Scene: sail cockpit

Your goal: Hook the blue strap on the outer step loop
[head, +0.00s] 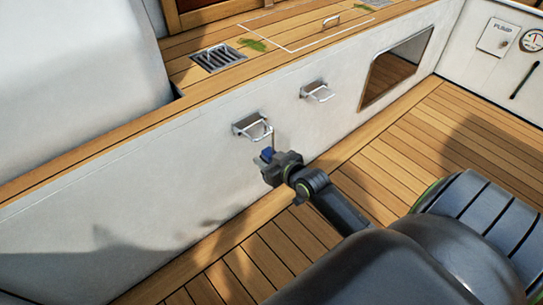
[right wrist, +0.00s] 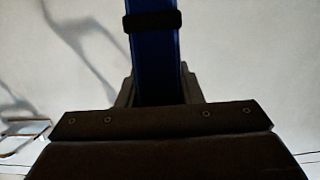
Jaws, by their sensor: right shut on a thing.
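Two metal step loops stick out of the white side wall: a nearer one (head: 253,127) and a farther one (head: 317,92). I cannot tell which is the outer one. My right gripper (head: 268,157) is just below the nearer loop, shut on the blue strap (head: 266,153). In the right wrist view the blue strap (right wrist: 153,60) stands up from between the fingers, with a black band around it. A thin piece rises from the gripper towards the nearer loop; I cannot tell whether they touch. Part of a metal loop (right wrist: 22,130) shows at the left edge there. My left gripper is out of view.
The white wall (head: 130,195) stands close behind the gripper, under a wooden ledge with a metal grate (head: 219,58). A dark recess (head: 397,69) opens in the wall farther right. The planked floor (head: 425,140) is clear there. A pump panel (head: 497,37) is at the far right.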

